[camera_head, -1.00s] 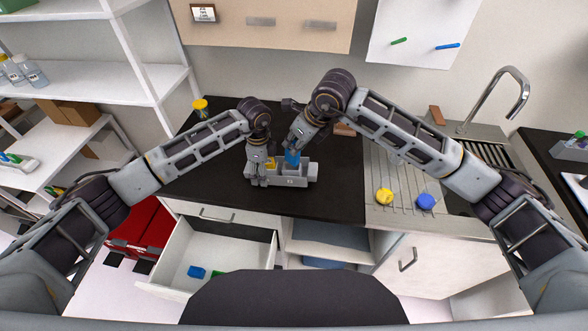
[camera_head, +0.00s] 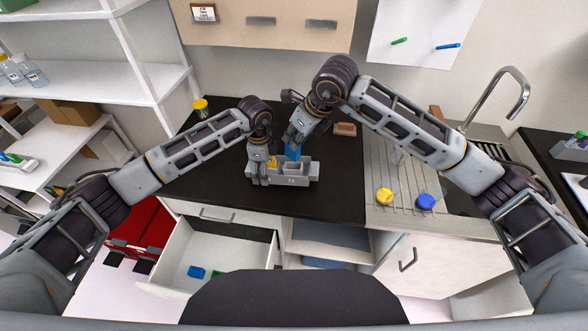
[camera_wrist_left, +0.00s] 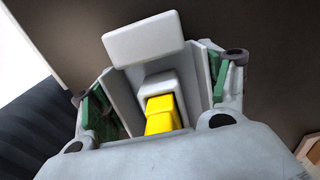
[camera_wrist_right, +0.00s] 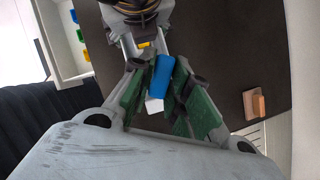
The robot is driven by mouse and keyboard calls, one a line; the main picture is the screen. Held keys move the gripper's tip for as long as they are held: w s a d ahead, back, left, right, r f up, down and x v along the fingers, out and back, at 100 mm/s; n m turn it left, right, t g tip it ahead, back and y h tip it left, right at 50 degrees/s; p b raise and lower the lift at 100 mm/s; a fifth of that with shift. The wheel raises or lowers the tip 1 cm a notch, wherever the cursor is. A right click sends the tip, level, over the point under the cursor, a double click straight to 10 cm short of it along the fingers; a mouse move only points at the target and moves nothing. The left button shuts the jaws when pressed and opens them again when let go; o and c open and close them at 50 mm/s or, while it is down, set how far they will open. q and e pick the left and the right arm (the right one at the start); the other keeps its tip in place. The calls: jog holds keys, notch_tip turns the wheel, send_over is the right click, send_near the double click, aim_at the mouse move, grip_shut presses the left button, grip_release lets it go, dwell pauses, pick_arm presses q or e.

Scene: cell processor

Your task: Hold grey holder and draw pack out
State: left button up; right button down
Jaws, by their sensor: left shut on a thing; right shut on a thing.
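The grey holder (camera_head: 300,181) stands on the dark counter. My left gripper (camera_head: 257,174) is shut on its left end; in the left wrist view, green finger pads sit on both sides of the holder (camera_wrist_left: 143,42). A yellow pack (camera_head: 272,162) sits in the holder and also shows in the left wrist view (camera_wrist_left: 160,114). My right gripper (camera_head: 293,147) is shut on a blue pack (camera_head: 293,152) above the holder's middle. The blue pack (camera_wrist_right: 161,76) lies between the green pads in the right wrist view. Whether its lower end is clear of the slot is hard to tell.
A brown block (camera_head: 345,129) lies behind the holder to the right. A yellow knob-like piece (camera_head: 384,196) and a blue one (camera_head: 426,202) lie on the ribbed drainboard. Below, an open drawer (camera_head: 215,262) holds blue and green pieces. The counter right of the holder is clear.

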jog(key=shift+r, duration=2.05)
pick_arm(q)
jog(key=o, duration=1.6)
jog(key=shift+r, duration=0.15)
jog(key=shift+r, duration=5.85)
jog(key=shift+a, duration=0.1)
pick_arm(e)
jog(key=shift+s+a, duration=0.1)
